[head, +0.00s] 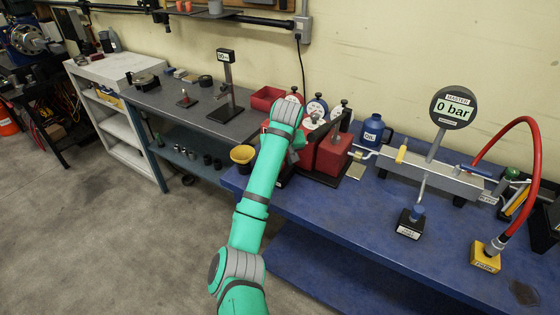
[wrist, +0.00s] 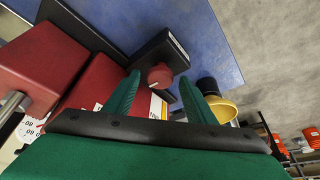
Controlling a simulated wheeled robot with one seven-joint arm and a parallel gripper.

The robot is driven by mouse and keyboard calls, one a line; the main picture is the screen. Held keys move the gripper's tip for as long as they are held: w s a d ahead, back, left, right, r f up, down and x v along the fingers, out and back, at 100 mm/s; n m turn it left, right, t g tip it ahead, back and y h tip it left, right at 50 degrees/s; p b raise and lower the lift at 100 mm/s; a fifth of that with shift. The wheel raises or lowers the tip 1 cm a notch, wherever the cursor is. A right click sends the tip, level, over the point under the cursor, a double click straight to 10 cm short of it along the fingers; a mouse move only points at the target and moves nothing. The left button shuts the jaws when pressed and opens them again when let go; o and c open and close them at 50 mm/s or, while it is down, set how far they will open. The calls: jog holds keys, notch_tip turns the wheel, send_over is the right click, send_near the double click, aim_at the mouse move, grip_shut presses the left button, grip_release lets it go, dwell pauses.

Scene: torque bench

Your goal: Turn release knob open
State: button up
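In the wrist view a small round red knob (wrist: 159,76) sits at the edge of a black base beside the red blocks (wrist: 95,95). I cannot read a label that names it the release knob. My gripper (wrist: 160,82) is open, with a green finger on either side of the knob in the picture. The fingers look apart from it, and nothing is held between them. In the head view my arm hides the knob and most of my gripper. The red blocks also show there (head: 328,155), on the blue bench (head: 340,215).
A black and yellow cup (head: 242,156) stands left of my arm and shows near the right finger in the wrist view (wrist: 217,100). A blue oil can (head: 372,131) and a 0 bar gauge (head: 453,107) stand to the right.

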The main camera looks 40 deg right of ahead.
jog(key=v, duration=1)
jog(key=shift+r, duration=0.35)
jog(key=shift+s+a, duration=0.15)
